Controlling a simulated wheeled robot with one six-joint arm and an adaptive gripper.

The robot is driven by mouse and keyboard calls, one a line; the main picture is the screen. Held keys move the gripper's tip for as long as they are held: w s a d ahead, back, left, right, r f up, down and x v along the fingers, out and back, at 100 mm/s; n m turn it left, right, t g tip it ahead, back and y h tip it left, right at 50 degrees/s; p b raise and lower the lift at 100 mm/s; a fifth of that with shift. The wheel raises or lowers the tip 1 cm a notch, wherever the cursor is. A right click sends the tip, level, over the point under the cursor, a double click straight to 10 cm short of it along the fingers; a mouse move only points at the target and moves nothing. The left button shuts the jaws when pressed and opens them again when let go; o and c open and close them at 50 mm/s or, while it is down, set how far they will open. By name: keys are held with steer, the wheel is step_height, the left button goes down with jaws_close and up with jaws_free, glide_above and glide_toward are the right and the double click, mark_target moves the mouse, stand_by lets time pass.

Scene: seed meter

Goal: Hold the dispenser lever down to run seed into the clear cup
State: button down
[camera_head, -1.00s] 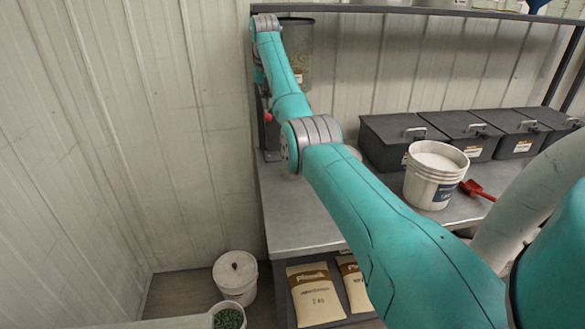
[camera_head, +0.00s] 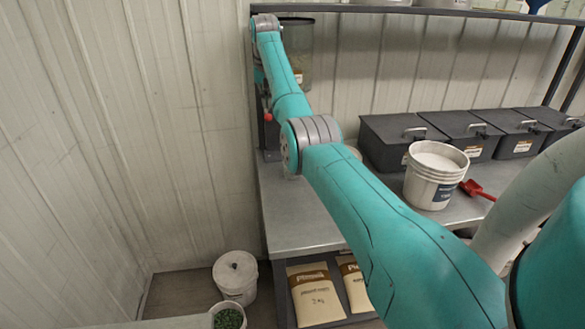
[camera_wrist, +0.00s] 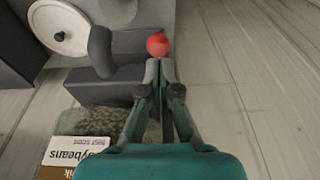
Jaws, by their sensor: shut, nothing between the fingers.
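The red ball knob of the dispenser lever (camera_wrist: 157,45) shows in the wrist view, just beyond the tips of my gripper (camera_wrist: 161,68). My gripper is shut and empty; I cannot tell whether its tips touch the knob. The knob also shows in the head view (camera_head: 268,117), left of my arm. The seed hopper (camera_head: 304,50) stands partly behind my arm. In the wrist view seed (camera_wrist: 108,123) shows through it beside a soybeans label (camera_wrist: 75,150).
A metal bench (camera_head: 305,225) carries a white bucket (camera_head: 432,190), a red scoop (camera_head: 477,190) and several black bins (camera_head: 400,145). Seed bags (camera_head: 317,295) lie below. A lidded white bucket (camera_head: 235,275) stands on the floor by the wall.

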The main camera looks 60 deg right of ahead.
mark_target(267, 116)
steer(key=shift+f, duration=0.15)
steer(key=shift+f, duration=2.65)
steer(key=shift+r, duration=0.1)
stand_by(3.4)
steer(key=shift+r, duration=4.4)
